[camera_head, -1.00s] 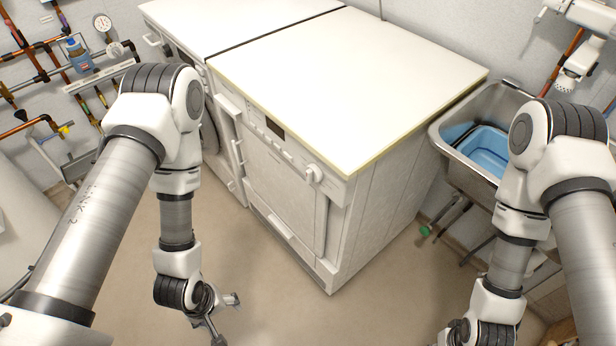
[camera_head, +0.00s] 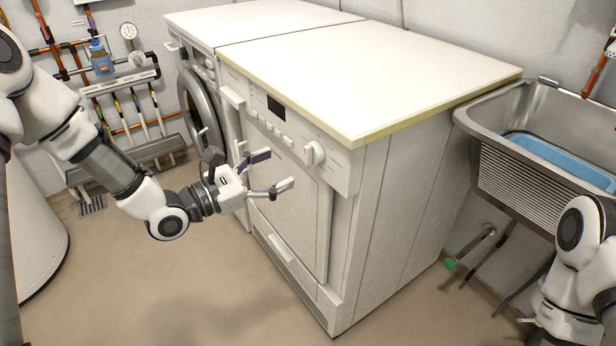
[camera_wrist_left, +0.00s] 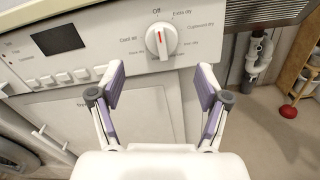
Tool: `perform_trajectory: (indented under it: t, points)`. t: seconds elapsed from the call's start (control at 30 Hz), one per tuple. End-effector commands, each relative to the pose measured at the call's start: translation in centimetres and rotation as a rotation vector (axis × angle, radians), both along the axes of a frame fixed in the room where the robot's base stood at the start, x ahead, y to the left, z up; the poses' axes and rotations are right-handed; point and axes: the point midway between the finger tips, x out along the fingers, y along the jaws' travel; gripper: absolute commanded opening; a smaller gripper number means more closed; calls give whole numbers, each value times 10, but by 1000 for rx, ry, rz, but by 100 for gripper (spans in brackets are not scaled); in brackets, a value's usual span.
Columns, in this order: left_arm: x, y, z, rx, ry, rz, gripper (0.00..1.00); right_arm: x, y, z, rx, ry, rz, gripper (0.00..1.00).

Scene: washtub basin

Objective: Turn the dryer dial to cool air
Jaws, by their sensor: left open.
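The dryer (camera_head: 290,215) is a white front-loading machine with a control panel. Its round white dial (camera_head: 314,153) sits near the panel's right end. In the left wrist view the dial (camera_wrist_left: 162,40) has a red mark pointing up toward "Off"; a label reading "Cool air" (camera_wrist_left: 128,39) is to its left. My left gripper (camera_head: 277,172) is open and empty in front of the panel, to the left of the dial and lower. In the left wrist view its two purple-padded fingers (camera_wrist_left: 160,84) are spread apart below the dial, not touching it. My right gripper is outside the view.
A dark display (camera_head: 276,107) and several buttons lie left of the dial. A washer with a round door (camera_head: 197,112) stands left of the dryer. A metal sink (camera_head: 500,112) with a blue basin is at right. The floor in front is clear.

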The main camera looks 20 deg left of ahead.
Motion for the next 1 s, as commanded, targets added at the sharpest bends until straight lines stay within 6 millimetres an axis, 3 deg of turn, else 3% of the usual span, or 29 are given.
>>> perform_trajectory:
  t: [0.4,0.7,0.9,1.0]
  points:
    - [52,-42,-1,7,2,-3,76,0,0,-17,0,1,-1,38]
    - [57,-46,0,2,4,-1,76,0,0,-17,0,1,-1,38]
    - [57,-46,0,3,4,-1,16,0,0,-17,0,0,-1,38]
    - [57,-46,0,3,4,-1,16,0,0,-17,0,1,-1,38]
